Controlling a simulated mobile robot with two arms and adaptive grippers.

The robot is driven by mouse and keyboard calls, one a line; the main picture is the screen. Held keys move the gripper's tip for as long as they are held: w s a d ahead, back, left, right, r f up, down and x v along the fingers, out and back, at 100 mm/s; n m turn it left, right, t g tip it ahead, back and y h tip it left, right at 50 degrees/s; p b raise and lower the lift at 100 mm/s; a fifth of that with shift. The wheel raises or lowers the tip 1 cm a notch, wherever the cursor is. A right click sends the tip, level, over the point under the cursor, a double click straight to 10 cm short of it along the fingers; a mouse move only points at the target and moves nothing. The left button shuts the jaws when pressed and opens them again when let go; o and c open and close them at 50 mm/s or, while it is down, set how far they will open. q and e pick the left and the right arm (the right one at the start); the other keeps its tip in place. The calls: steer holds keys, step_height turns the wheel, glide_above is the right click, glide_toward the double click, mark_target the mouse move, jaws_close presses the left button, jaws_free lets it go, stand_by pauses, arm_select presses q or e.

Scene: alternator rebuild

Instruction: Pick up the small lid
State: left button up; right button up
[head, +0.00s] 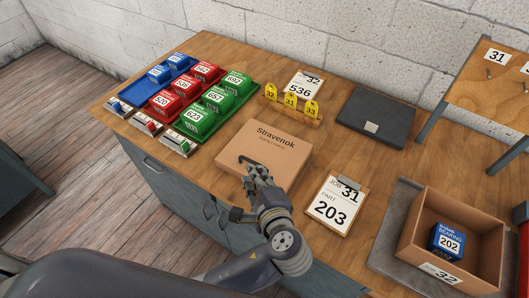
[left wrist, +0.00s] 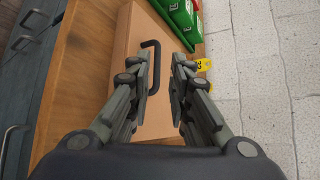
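No part is labelled as the small lid. The closest match is the top of the brown cardboard box marked Stravenok (head: 277,143), which bears a dark bar handle (head: 244,159). My left gripper (head: 255,175) is over the box's near left part, by the handle. In the left wrist view my left gripper (left wrist: 163,68) is open, with the handle (left wrist: 157,58) seen between and partly behind its fingertips. I cannot tell whether a finger touches it. The cardboard top (left wrist: 135,35) also shows there. My right gripper is in neither view.
Green bins (head: 216,103), red bins (head: 182,88) and blue bins (head: 157,74) stand at the left. Yellow number tags (head: 291,103) are behind the box. A clipboard (head: 333,206) lies to its right, then an open carton (head: 404,240) holding a blue bearing box (head: 446,243).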

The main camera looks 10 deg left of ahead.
mark_target(247, 160)
arm_select(q)
steer(key=x, duration=0.3)
steer(key=shift+w, duration=0.1)
steer(key=p+x, duration=0.2)
steer(key=x, duration=0.2)
steer(key=shift+w+a+f, duration=0.1)
steer(key=shift+w+f, duration=0.1)
steer(key=shift+f, duration=0.15)
steer(key=shift+w+a+f, duration=0.1)
steer(key=shift+w+f, duration=0.1)
steer(key=shift+s, duration=0.1)
jaws_close()
